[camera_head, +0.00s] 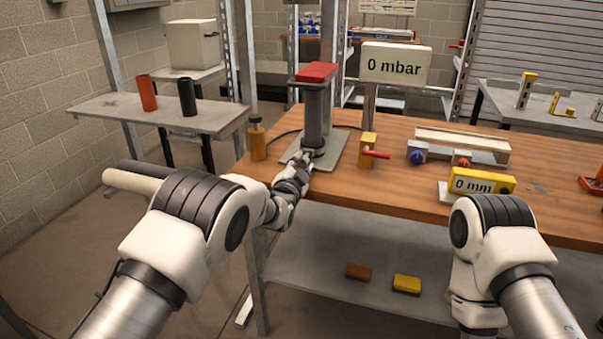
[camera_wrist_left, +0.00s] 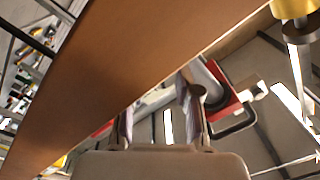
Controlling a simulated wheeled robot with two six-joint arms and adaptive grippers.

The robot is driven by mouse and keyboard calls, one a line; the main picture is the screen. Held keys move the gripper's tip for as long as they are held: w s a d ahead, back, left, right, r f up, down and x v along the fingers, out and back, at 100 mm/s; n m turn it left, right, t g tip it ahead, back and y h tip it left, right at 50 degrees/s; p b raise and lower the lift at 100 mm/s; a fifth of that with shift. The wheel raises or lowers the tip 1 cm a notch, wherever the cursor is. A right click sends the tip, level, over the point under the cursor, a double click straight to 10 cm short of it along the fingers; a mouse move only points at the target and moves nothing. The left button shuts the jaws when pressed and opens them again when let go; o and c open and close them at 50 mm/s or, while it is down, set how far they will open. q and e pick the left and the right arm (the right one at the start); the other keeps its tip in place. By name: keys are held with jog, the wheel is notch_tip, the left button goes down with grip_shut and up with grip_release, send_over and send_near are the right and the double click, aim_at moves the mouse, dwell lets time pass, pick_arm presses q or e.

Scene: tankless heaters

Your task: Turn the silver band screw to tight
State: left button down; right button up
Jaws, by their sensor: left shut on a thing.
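A dark grey upright pipe (camera_head: 314,115) with a red cap (camera_head: 317,72) stands on a grey metal plate (camera_head: 331,150) at the left end of the wooden bench. A silver band (camera_head: 314,152) sits around the pipe's foot. Its screw is too small to make out and is hidden by my left gripper (camera_head: 302,160). That gripper is at the near left side of the band, shut on the band screw. Its two fingers also show in the left wrist view (camera_wrist_left: 160,120), with a gap between them. My right gripper is out of view; only its arm shows at the lower right.
A yellow valve block with a red lever (camera_head: 369,151) stands to the right. A sign (camera_head: 396,64) reads 0 mbar; a yellow gauge (camera_head: 481,181) reads 0 mm. The bench front (camera_head: 400,195) is bare.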

pick_arm(q)
jog(key=shift+f+m+b, duration=0.1)
jog(key=shift+m+b, duration=0.25)
jog(key=shift+m, duration=0.15)
jog(key=c, duration=0.8)
grip_release()
